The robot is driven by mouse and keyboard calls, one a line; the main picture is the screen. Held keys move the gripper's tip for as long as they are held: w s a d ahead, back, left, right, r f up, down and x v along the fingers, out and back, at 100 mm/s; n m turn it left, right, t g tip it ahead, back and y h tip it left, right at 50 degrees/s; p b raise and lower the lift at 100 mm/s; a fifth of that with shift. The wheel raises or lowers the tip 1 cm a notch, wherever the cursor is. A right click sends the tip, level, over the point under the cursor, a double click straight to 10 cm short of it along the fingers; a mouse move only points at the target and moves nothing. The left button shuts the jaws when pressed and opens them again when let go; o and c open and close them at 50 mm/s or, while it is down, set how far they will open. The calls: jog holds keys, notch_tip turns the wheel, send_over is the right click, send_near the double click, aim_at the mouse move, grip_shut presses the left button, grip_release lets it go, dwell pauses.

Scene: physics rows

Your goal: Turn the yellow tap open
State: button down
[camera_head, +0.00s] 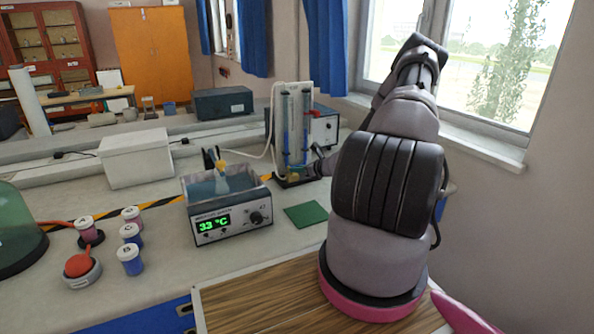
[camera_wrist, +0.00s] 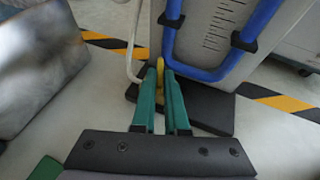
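The yellow tap (camera_wrist: 160,68) shows in the wrist view as a small upright yellow piece low in front of the white panel (camera_wrist: 205,35) with the blue U-shaped tube (camera_wrist: 218,73). My gripper (camera_wrist: 161,76) has its two green fingers on either side of the tap, close together with the yellow filling the narrow gap at the tips. It looks shut on the tap, whose lower part is partly hidden by the fingers. In the head view the tube stand (camera_head: 296,125) is beyond my arm; the tap's handle cannot be made out clearly there.
A water bath (camera_head: 228,200) reading 33 °C stands left of the tube stand, with a green pad (camera_head: 306,214) to its right. Several lidded jars (camera_head: 130,262) and a red-topped item (camera_head: 80,267) are at the left. A grey box (camera_head: 322,128) stands behind the stand.

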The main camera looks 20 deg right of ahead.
jog(key=shift+d+n+y, duration=0.1)
jog(key=shift+n+y, duration=0.2)
jog(key=shift+n, duration=0.1)
jog(key=shift+w+d+n+g+y, duration=0.1)
jog(key=shift+d+n+g+y, duration=0.05)
jog(key=shift+n+g+y, duration=0.3)
jog(key=shift+w+d+n+g+y, duration=0.1)
jog(key=shift+n+g+y, duration=0.15)
jog(key=shift+n+y, duration=0.25)
jog(key=n+g+y, duration=0.2)
jog(key=n, duration=0.1)
jog(key=n+g+y, duration=0.1)
jog(key=g+y, duration=0.1)
jog(key=shift+w+d+n, duration=0.25)
jog(key=shift+w+d, duration=0.1)
jog(key=shift+w, duration=0.05)
jog(key=n+g+y, duration=0.1)
jog(key=n+g, duration=0.1)
jog(key=w+n+g+y, duration=0.1)
jog(key=n+g, duration=0.2)
jog(key=shift+w+d+g, duration=0.1)
jog(key=shift+d+g, duration=0.1)
jog(key=shift+g, duration=0.1)
jog(key=shift+n, duration=0.3)
jog(key=c, duration=0.9)
grip_release()
jog(key=shift+c, duration=0.2)
